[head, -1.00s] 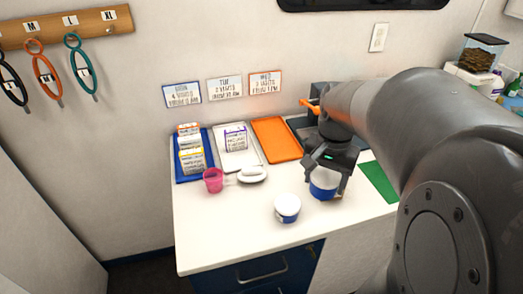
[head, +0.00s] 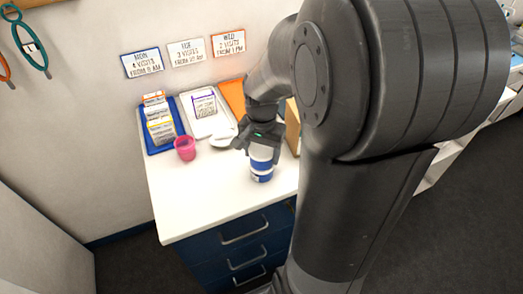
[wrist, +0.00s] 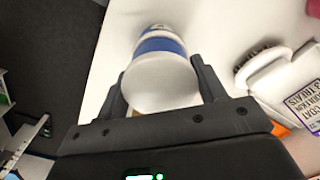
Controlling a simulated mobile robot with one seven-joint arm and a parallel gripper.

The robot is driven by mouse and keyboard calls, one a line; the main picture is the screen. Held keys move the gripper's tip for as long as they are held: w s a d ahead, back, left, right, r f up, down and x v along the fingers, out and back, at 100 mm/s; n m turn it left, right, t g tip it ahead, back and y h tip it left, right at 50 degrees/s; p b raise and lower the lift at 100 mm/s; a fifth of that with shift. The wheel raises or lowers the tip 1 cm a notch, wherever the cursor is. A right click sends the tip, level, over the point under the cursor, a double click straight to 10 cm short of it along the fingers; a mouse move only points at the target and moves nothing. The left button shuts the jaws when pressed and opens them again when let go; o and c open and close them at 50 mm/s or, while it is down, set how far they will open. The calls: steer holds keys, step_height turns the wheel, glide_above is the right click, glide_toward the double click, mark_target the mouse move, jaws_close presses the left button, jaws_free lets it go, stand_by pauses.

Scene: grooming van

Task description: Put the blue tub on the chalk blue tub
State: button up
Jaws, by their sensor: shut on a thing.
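My gripper (head: 258,143) is shut on the blue tub (head: 261,153), its fingers on either side near its white lid. The blue tub looks upright. The chalk blue tub (head: 261,175) stands on the white counter directly below it in the head view, and the two look lined up as a stack. I cannot tell whether the held tub rests on the lower one or hangs just above it. In the wrist view, the white lid of the blue tub (wrist: 160,83) fills the space between my fingers and hides most of what is below.
A pink cup (head: 185,148) and a white brush (head: 223,139) lie left of the tubs. A blue tray (head: 148,128), a white tray (head: 220,125) and an orange tray (head: 232,96) line the wall. The counter (head: 195,195) is clear at the front left.

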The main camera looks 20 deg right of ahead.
mark_target(262, 149)
steer(key=shift+f, duration=0.1)
steer(key=o, duration=1)
steer(key=shift+o, duration=0.2)
step_height(262, 149, up, 11)
steer(key=shift+r, duration=0.2)
steer(key=s+a+r+n+t, duration=0.3)
steer(key=s+a+n+t, duration=0.2)
steer(key=s, duration=0.7)
steer(key=shift+a+n+t, duration=0.3)
steer(key=shift+a+n, duration=0.75)
steer(key=shift+n, duration=0.95)
